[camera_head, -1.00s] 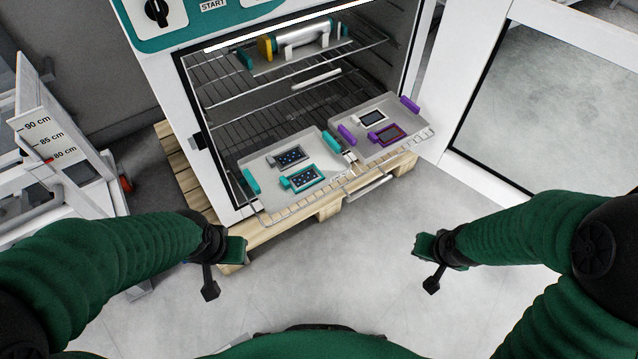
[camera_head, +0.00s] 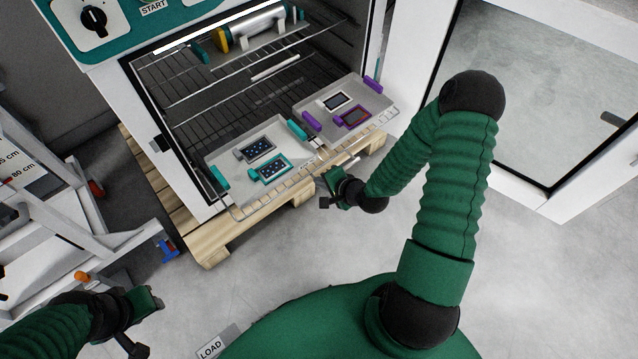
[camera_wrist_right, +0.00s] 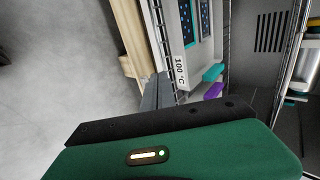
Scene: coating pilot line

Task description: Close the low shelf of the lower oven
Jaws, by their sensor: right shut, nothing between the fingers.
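The low shelf (camera_head: 268,195) of the lower oven (camera_head: 140,95) is a wire rack, pulled out through the open front. On it lie a tray with teal handles (camera_head: 229,157) and a tray with purple handles (camera_head: 343,88), each with small panels. My right gripper (camera_head: 332,190) is shut and empty, close to the middle of the shelf's front edge; I cannot tell if it touches. In the right wrist view its fingers (camera_wrist_right: 156,92) are beside the shelf front, near a "100 °C" label (camera_wrist_right: 180,72). My left gripper (camera_head: 150,300) is low at the left, away from the shelf; its jaw state is unclear.
The oven door (camera_head: 420,90) stands open at the right. An upper rack (camera_head: 190,68) inside holds a metal cylinder (camera_head: 258,26). A wooden pallet (camera_head: 205,240) is under the oven. A white frame cart (camera_head: 100,250) stands left. The floor in front is clear.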

